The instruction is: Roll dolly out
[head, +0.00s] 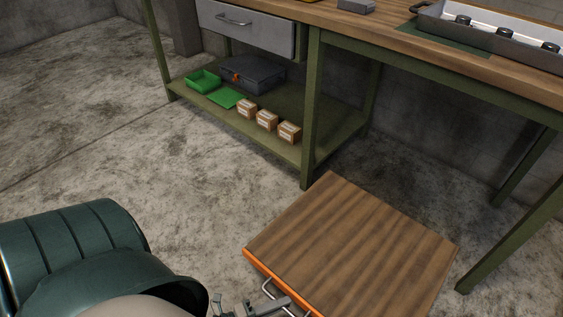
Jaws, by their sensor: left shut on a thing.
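The dolly (352,248) has a flat brown wooden top and an orange front edge. It stands on the concrete floor, in front of the workbench and partly at its open right bay. A metal handle (296,309) sticks out from its near edge at the bottom of the head view. My left gripper (268,303) is at this handle and shut on it. The lower part of the handle and the dolly's wheels are cut off or hidden. My right gripper is not in view.
A green-framed workbench (313,110) with a drawer (247,27) stands behind the dolly. Its low shelf holds a green bin (203,82), a dark case (252,74) and small boxes (267,119). A metal tray (490,38) sits on top. The floor (90,120) at left is clear.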

